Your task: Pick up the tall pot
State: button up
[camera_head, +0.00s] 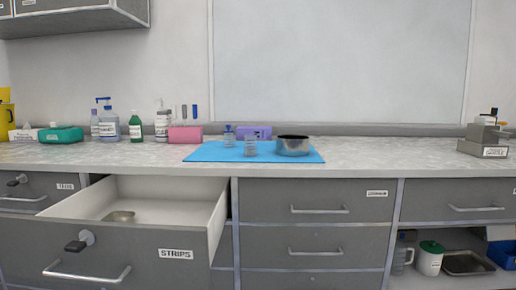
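Two small clear containers (250,146) (229,136) and a purple box (254,131) are left of the pot. Bottles (110,125) and a pink box (185,135) stand farther left. The open drawer juts out.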

aim_at(250, 141)
jog(key=i+u, duration=0.35)
jog(key=i+l+u, duration=0.1)
jog(key=u, duration=0.25)
jog(key=i+l+u, duration=0.15)
jog(key=u, duration=0.2)
jog(key=l, duration=0.25)
jog(key=i+j+u, duration=0.1)
jog(key=j, duration=0.1)
